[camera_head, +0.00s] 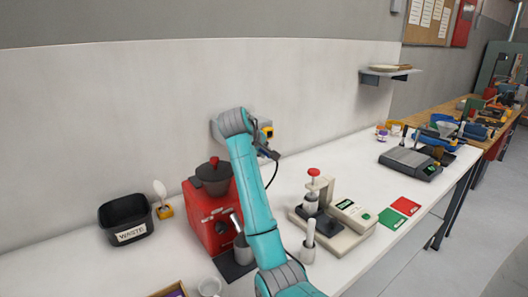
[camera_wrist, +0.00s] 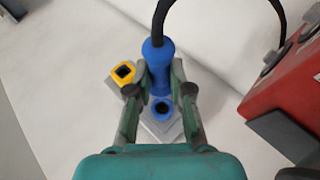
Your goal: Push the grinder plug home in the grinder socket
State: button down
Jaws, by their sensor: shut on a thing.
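The grinder plug (camera_wrist: 158,68) is blue with a black cord rising from it. My gripper (camera_wrist: 159,90) is shut on it, one finger on each side. In the wrist view a blue-ringed socket (camera_wrist: 162,110) shows just below the plug's end, with its dark opening visible. The plug's end looks outside that opening; the exact gap cannot be told. A yellow socket (camera_wrist: 123,72) sits to the left on the same grey plate (camera_wrist: 172,131). In the head view my gripper (camera_head: 265,153) is near the wall beside the yellow socket (camera_head: 268,131); my arm hides much there.
The red grinder (camera_head: 203,211) stands on the bench left of my arm; its red side (camera_wrist: 285,90) is at right in the wrist view. A black waste bin (camera_head: 126,219) is farther left. A press with a red knob (camera_head: 313,173) stands right. The cord loops toward the grinder.

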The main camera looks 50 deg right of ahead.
jog(key=shift+w+d, duration=0.2)
jog(key=shift+w, duration=0.65)
jog(key=shift+w+d, duration=0.2)
jog(key=shift+w, duration=0.65)
jog(key=shift+w+d, duration=0.2)
jog(key=shift+w, duration=0.65)
jog(key=shift+w+d, duration=0.2)
jog(key=shift+w, duration=0.6)
jog(key=shift+w+d, duration=0.2)
jog(key=shift+w, duration=0.6)
jog(key=c, duration=1)
grip_release()
jog(key=shift+r, duration=0.1)
jog(key=v, duration=1.2)
